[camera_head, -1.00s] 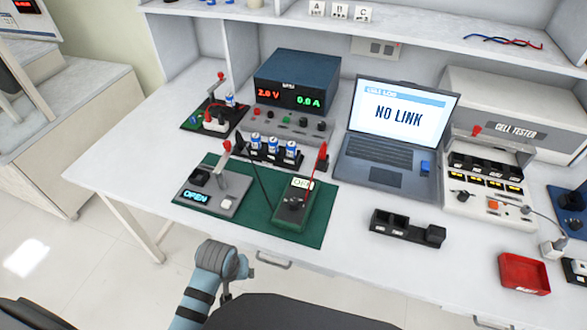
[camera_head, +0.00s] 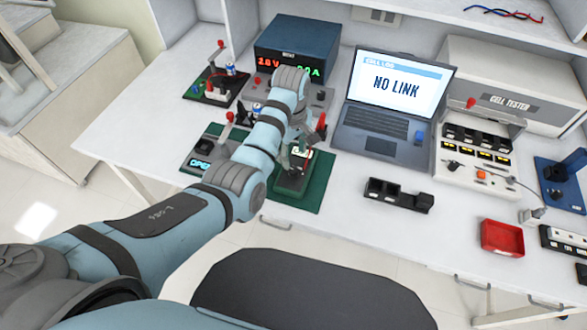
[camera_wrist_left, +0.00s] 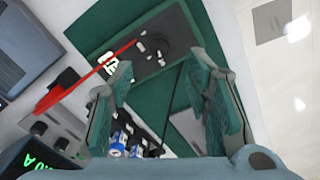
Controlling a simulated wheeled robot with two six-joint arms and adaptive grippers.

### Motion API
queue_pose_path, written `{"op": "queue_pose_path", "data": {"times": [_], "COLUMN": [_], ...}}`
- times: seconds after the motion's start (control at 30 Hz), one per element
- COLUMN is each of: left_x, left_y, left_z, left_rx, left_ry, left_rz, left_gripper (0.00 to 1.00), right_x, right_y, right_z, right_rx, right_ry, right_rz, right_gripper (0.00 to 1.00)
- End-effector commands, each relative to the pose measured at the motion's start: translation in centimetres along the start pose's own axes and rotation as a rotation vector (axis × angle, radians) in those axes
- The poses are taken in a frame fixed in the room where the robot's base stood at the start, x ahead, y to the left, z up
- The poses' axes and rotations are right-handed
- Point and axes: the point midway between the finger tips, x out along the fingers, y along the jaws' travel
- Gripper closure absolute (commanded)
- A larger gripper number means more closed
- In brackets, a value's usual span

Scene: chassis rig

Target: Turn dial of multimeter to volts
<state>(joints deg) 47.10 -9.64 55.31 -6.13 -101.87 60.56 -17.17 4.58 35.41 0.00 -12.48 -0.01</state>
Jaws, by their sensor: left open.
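The multimeter (camera_head: 291,184) is a dark green handheld box lying on a green mat (camera_head: 312,195). Its dial is hidden by my arm in the head view. In the left wrist view the multimeter (camera_wrist_left: 170,27) lies beyond my fingers, with its round black dial (camera_wrist_left: 151,44) and small pale marks beside it. A red probe (camera_wrist_left: 85,79) crosses near its display (camera_wrist_left: 108,63). My left gripper (camera_head: 299,158) is over the multimeter; its two fingers (camera_wrist_left: 166,100) are apart in the left wrist view, with nothing between them. My right gripper is not in view.
A switch box reading OPEN (camera_head: 202,163) sits left of my arm. A power supply (camera_head: 297,47) and cell holders stand behind. The laptop (camera_head: 394,105) reads NO LINK. A black tray (camera_head: 398,195) and red tray (camera_head: 502,238) lie right, with clear tabletop between them.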

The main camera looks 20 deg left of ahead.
Motion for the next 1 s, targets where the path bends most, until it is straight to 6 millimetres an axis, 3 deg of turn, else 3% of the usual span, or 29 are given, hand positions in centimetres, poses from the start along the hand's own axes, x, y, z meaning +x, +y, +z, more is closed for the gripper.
{"op": "queue_pose_path", "data": {"times": [0.03,0.1,0.23,0.4,0.67,0.93,1.0], "left_x": [2.0,4.2,6.9,8.1,8.1,8.1,8.1], "left_y": [-0.1,-0.1,0.0,0.0,0.0,0.0,0.0], "left_z": [0.0,0.0,0.0,-0.1,-0.1,-0.1,-0.1], "left_rx": [0.0,0.001,0.001,0.0,0.0,0.0,0.001], "left_ry": [-0.002,-0.001,0.0,0.001,0.002,0.001,0.001], "left_rz": [-0.003,-0.003,-0.001,0.001,0.002,0.002,0.002], "left_gripper": [0.55,0.55,0.55,0.55,0.55,0.99,1.0], "right_x": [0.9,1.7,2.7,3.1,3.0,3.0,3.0], "right_y": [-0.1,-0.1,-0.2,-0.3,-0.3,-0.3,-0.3], "right_z": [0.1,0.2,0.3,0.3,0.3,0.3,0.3], "right_rx": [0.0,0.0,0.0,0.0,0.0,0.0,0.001], "right_ry": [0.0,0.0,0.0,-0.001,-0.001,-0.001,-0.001], "right_rz": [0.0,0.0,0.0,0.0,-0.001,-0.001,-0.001], "right_gripper": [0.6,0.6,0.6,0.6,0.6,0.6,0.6]}}
